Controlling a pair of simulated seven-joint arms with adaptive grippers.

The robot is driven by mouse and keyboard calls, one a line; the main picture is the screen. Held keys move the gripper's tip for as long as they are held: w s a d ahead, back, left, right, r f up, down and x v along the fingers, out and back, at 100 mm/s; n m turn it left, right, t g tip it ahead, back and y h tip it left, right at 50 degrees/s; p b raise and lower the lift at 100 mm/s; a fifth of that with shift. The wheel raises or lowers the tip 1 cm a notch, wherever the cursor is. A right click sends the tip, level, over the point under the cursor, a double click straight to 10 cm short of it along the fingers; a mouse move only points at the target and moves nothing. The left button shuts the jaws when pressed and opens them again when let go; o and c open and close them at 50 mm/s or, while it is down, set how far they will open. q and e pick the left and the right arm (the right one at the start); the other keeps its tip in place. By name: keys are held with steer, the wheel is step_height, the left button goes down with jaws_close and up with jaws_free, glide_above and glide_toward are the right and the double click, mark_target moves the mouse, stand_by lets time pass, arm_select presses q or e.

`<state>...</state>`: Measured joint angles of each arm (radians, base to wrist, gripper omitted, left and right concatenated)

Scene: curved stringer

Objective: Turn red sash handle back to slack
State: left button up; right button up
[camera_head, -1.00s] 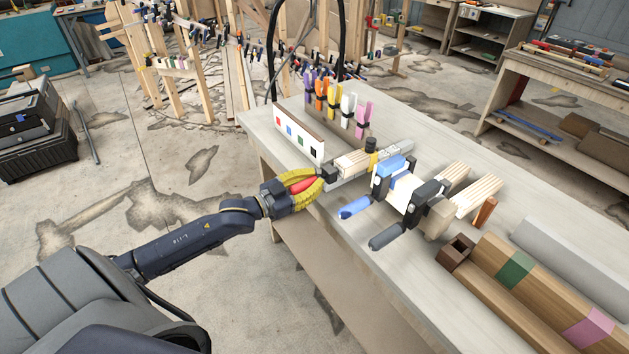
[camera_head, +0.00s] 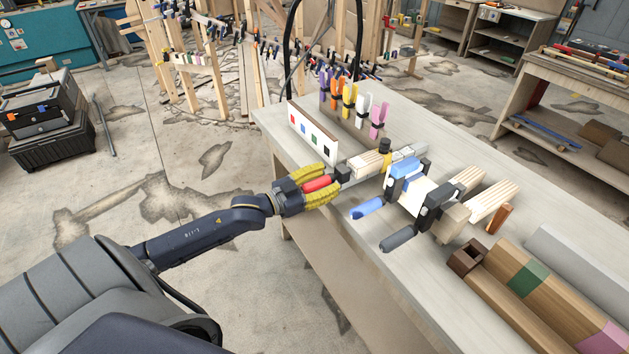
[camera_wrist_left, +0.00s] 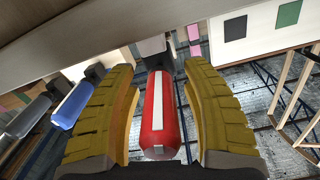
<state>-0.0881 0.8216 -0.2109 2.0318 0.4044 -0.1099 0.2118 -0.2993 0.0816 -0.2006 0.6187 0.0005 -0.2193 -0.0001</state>
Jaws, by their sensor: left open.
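The red sash handle (camera_head: 317,184) sticks out over the near edge of the bench from its clamp. In the left wrist view the red handle (camera_wrist_left: 161,115) has a white stripe along its upper side. My left gripper (camera_head: 326,183) has yellow ribbed fingers, one on each side of the handle. In the left wrist view its fingers (camera_wrist_left: 163,100) stand apart with gaps to the handle, so it is open around it. The clamp bar (camera_head: 403,152) runs back across the bench past a wood block (camera_head: 366,163). My right gripper is not in view.
A blue handle (camera_head: 367,208) and a dark grey handle (camera_head: 398,239) stick out to the right of the red one. A white board with coloured squares (camera_head: 312,135) stands at left. Coloured spring clamps (camera_head: 349,98) stand behind. Wooden stringer pieces (camera_head: 530,288) lie at right.

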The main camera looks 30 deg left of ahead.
arm_select(q)
steer(key=v, duration=1.1)
steer(key=shift+s+a, duration=0.2)
steer(key=shift+s, duration=0.15)
steer(key=shift+s, duration=0.1)
steer(key=v, duration=0.6)
steer(key=shift+s, duration=0.2)
stand_by(0.4)
steer(key=shift+a, duration=0.15)
